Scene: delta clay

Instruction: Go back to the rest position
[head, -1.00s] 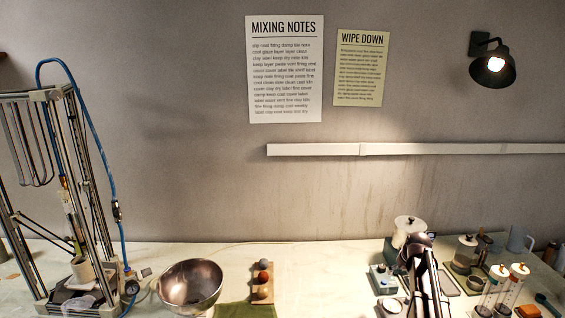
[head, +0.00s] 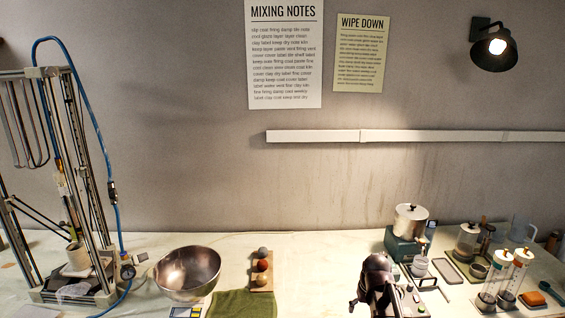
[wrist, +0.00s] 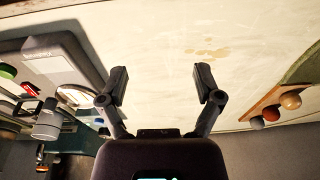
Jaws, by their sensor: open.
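My gripper (wrist: 163,84) is open and empty in the wrist view, its two dark fingers apart over the bare pale tabletop (wrist: 165,40). In the head view my arm (head: 378,285) rises at the bottom right of centre, in front of the bench equipment. The fingertips cannot be made out there.
A metal bowl (head: 187,275), a green cloth (head: 245,304) and a wooden strip (head: 262,284) with three balls lie left of my arm. A delta frame (head: 98,190) stands far left. A pot (head: 410,221), jars and syringe-like cylinders (head: 518,275) crowd the right.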

